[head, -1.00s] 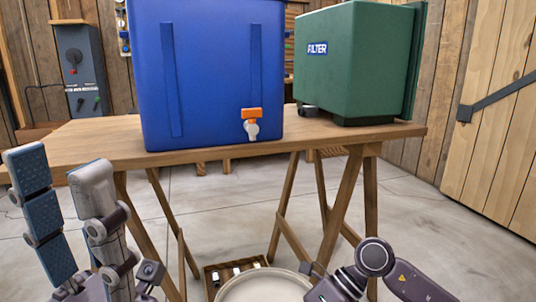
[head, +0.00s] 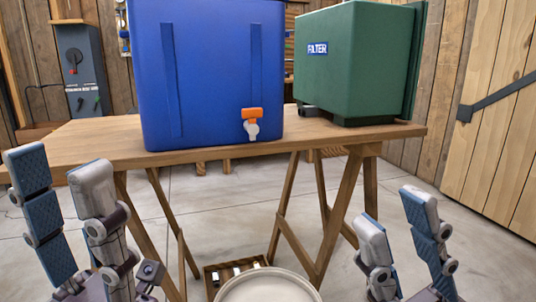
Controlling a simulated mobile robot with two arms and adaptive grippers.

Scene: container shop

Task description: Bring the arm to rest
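My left gripper (head: 58,172) is upright at the lower left, its two fingers spread apart with nothing between them. My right gripper (head: 395,214) is upright at the lower right, its fingers also apart and empty. Both are in front of the wooden table and touch nothing that I can see. The blue container (head: 215,75) with an orange and white tap (head: 251,123) stands on the table (head: 95,140). The green box marked FILTER (head: 355,65) stands to its right.
A round pale lid or vessel (head: 268,287) is at the bottom centre, with a small wooden rack (head: 217,272) behind it. A grey switch box (head: 82,66) is at the back left. A wooden door (head: 500,130) is at the right.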

